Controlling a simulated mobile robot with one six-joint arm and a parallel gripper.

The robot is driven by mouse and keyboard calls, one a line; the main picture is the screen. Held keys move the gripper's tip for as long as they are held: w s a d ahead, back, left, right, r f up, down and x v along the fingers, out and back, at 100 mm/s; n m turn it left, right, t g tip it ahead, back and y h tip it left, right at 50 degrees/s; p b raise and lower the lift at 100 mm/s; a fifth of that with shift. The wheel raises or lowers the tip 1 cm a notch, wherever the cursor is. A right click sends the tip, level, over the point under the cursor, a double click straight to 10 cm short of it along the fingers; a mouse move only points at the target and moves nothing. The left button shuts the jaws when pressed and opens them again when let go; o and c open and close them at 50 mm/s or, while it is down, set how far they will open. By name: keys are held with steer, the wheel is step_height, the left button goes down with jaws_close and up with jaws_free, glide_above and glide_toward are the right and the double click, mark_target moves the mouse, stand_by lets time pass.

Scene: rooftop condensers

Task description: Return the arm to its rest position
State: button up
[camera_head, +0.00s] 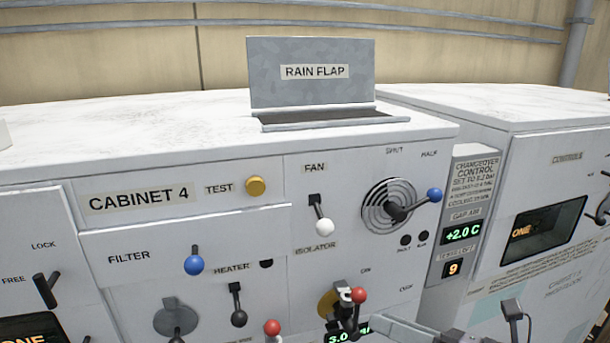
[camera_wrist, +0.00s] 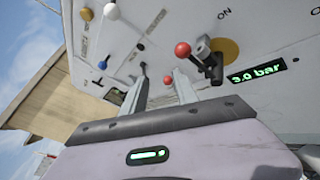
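My gripper (camera_wrist: 161,84) shows in the wrist view with its two grey fingers apart and nothing held between them. The fingers point toward the front of Cabinet 4 (camera_head: 140,245). A red-knobbed lever on a yellow disc (camera_wrist: 229,48) is to the right of the fingers, beside a green "3.0 bar" display (camera_wrist: 256,71). Another red knob (camera_wrist: 168,80) shows in the gap between the fingers, seemingly beyond them. In the head view, a grey bar at the bottom may be part of my arm. I cannot make out the gripper clearly there.
Several levers stick out of the cabinet front, including a blue-knobbed filter lever (camera_head: 194,264), a white-knobbed fan lever (camera_head: 324,226) and a blue-tipped handle (camera_head: 433,195) at a round grille. The rain flap (camera_head: 312,90) stands upright on top. A neighbouring cabinet (camera_head: 500,140) is at the right.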

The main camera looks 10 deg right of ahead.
steer(key=s+a+f+n+g+h+b, duration=0.1)
steer(key=s+a+f+n+g+b, duration=0.4)
steer(key=f, duration=0.4)
steer(key=s+a+f+n+g+h+b, duration=0.1)
steer(key=s+a+f+n+g+b, duration=0.1)
steer(key=a+f+n+b, duration=0.45)
steer(key=s+d+f+n+h+b, duration=0.1)
steer(key=s+f+n+h+b, duration=0.1)
steer(key=f+n+h+b, duration=0.2)
steer(key=s+d+f+n+t+h+b, duration=0.1)
steer(key=s+d+f+n+h+b, duration=0.1)
steer(key=f+n+b, duration=0.8)
steer(key=f+n+h, duration=0.1)
steer(key=f+n, duration=0.1)
steer(key=n, duration=0.3)
steer(key=shift+h, duration=0.4)
